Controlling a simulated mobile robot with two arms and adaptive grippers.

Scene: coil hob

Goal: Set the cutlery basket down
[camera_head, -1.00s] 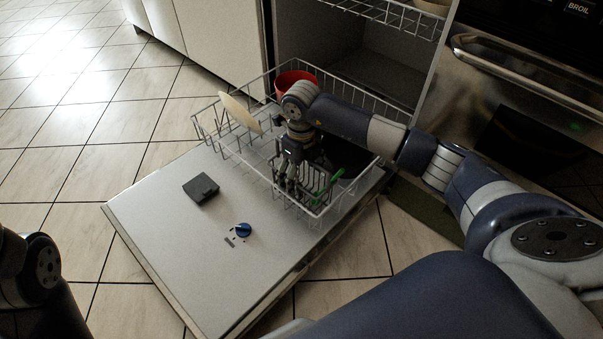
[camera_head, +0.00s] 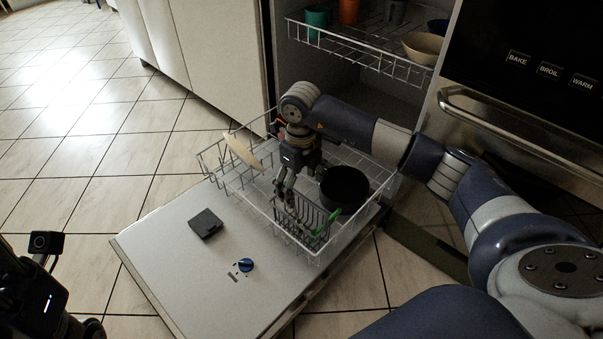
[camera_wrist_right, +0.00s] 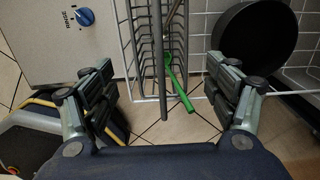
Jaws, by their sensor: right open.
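The cutlery basket (camera_head: 303,216) is a dark wire holder at the near corner of the lower dishwasher rack (camera_head: 353,232). A green-handled utensil (camera_head: 325,224) sticks out of it. My right gripper (camera_head: 284,193) is above and just beside the basket in the head view. In the right wrist view, the open fingers (camera_wrist_right: 166,98) are wide apart, with the basket (camera_wrist_right: 155,45) showing in the gap between them, clear of both. Its contact with the rack floor is hard to see. My left gripper (camera_head: 35,295) is dark at the lower left, its fingers unclear.
A black pot (camera_head: 345,187) sits in the rack right of the basket, and a pale plate (camera_head: 242,151) stands at its left. The open dishwasher door (camera_head: 200,265) lies in front. The upper rack (camera_head: 365,55) holds cups and bowls. An oven handle (camera_head: 520,125) is at right.

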